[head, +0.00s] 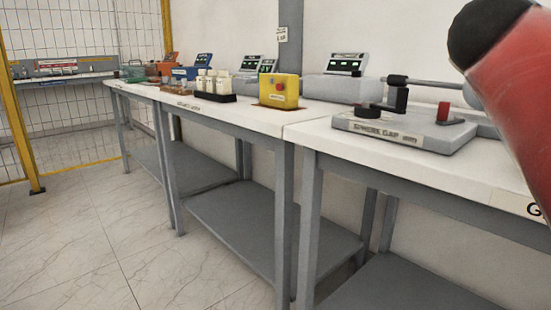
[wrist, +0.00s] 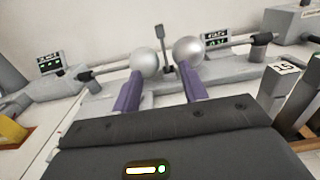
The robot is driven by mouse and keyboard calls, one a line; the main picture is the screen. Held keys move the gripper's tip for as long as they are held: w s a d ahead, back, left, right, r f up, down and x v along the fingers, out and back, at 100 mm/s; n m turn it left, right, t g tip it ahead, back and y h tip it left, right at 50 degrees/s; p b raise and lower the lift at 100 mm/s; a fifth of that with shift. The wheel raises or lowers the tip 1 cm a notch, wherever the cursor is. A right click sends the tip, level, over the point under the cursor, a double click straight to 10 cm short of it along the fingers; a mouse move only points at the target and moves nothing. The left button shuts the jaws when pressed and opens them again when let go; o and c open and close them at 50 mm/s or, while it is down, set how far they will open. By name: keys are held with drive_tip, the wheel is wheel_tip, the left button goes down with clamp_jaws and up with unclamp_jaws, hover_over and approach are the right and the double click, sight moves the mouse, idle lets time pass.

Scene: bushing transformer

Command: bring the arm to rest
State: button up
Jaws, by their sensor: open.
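My gripper (wrist: 163,80) shows in the wrist view with its two purple fingers apart and nothing visible between them. The fingers point toward two silver spheres, a left one (wrist: 145,62) and a right one (wrist: 188,50), on horizontal rods. The fingertips overlap the lower edges of the spheres in the picture; I cannot tell whether they touch. In the head view my red and black arm (head: 515,85) crosses the right edge, and my gripper is outside the picture. The arm hides part of the sphere gap device (head: 405,130) on the nearest table.
White-topped tables (head: 235,115) run along the wall. They carry a yellow box with a red button (head: 279,90), a rack of pale bottles (head: 215,84) and several meters with lit displays (head: 346,65). A yellow fence post (head: 18,120) stands left. The tiled floor (head: 100,245) in front is clear.

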drive_tip(key=w+a+f+n+t+y+p, duration=0.1)
drive_tip(key=w+a+n+t+y, duration=0.25)
drive_tip(key=n, duration=0.55)
drive_tip(key=a+n+t+y+p, duration=0.1)
drive_tip(key=a+n+t+y, duration=0.25)
drive_tip(key=a+n, duration=0.45)
drive_tip(key=s+a+f+n+g+y, duration=0.1)
drive_tip(key=a+f+n+y, duration=0.35)
drive_tip(key=f+n, duration=0.3)
drive_tip(key=a+f+n+g+y, duration=0.1)
drive_tip(key=a+f+n+y, duration=0.35)
drive_tip(key=f+n, duration=0.35)
drive_tip(key=s+f+n+g+h+p, duration=0.1)
drive_tip(key=s+f+n+g, duration=0.4)
drive_tip(key=f, duration=0.7)
drive_tip(key=s+f+n+g+h+p, duration=0.1)
drive_tip(key=s+f+n+g, duration=0.5)
drive_tip(key=s+f+n, duration=0.2)
wheel_tip(320, 180, down, 4)
drive_tip(key=shift+s+f, duration=0.1)
drive_tip(key=shift+s, duration=1.1)
